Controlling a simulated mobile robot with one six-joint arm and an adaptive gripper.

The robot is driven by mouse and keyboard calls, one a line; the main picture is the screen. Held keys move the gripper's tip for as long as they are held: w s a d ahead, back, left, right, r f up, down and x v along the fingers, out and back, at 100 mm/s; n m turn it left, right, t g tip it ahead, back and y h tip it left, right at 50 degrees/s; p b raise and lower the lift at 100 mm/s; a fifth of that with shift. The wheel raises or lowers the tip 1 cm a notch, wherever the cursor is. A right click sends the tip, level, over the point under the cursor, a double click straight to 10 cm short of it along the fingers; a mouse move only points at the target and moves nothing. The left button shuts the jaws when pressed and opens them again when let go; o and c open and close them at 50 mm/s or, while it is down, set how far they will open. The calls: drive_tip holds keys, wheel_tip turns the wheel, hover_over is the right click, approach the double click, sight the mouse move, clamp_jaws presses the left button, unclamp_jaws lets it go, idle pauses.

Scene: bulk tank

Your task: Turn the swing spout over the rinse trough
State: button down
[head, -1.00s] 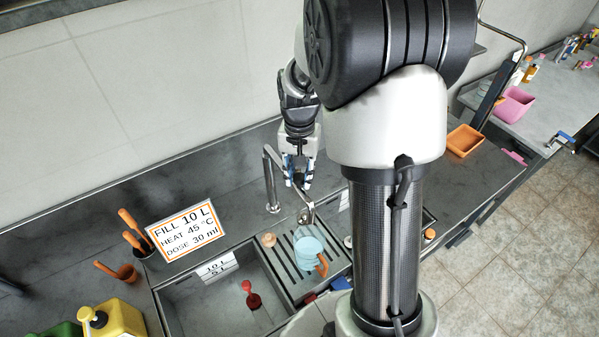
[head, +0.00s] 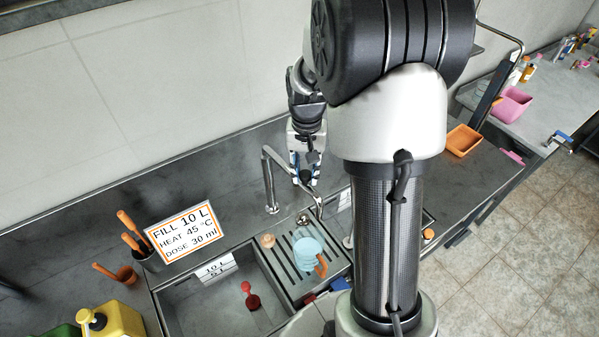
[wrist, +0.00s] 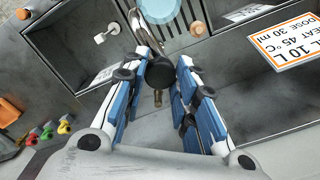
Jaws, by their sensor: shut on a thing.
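The chrome swing spout (head: 267,180) rises from the counter behind the basins, and its arm slants to the right. My gripper (head: 306,183) is shut on the spout's arm near its outer end. In the wrist view the blue-padded fingers (wrist: 162,62) stand on both sides of a round black part (wrist: 160,73), with the chrome outlet end (wrist: 139,28) beyond. The outlet is near the border between the ribbed drainboard (head: 285,262) and the rinse trough (wrist: 70,45); which it is over I cannot tell. My arm hides much of the trough in the head view.
A light-blue jug (head: 308,250) with an orange handle stands on the drainboard. The large basin (head: 205,300) on the left holds a red object (head: 250,295). A sign (head: 184,232) stands behind it. A yellow can (head: 115,322) is at front left. An orange bin (head: 463,141) is at right.

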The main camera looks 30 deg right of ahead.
drive_tip(key=w+d+n+p, duration=0.2)
drive_tip(key=w+d+n, duration=0.6)
drive_tip(key=d, duration=0.5)
drive_tip(key=shift+w+n+p, duration=0.2)
drive_tip(key=shift+n+p, duration=0.2)
drive_tip(key=shift+n, duration=0.4)
drive_tip(key=c, duration=1.3)
unclamp_jaws()
drive_tip(key=shift+r, duration=0.1)
wheel_tip(320, 180, up, 12)
drive_tip(key=shift+f, duration=0.1)
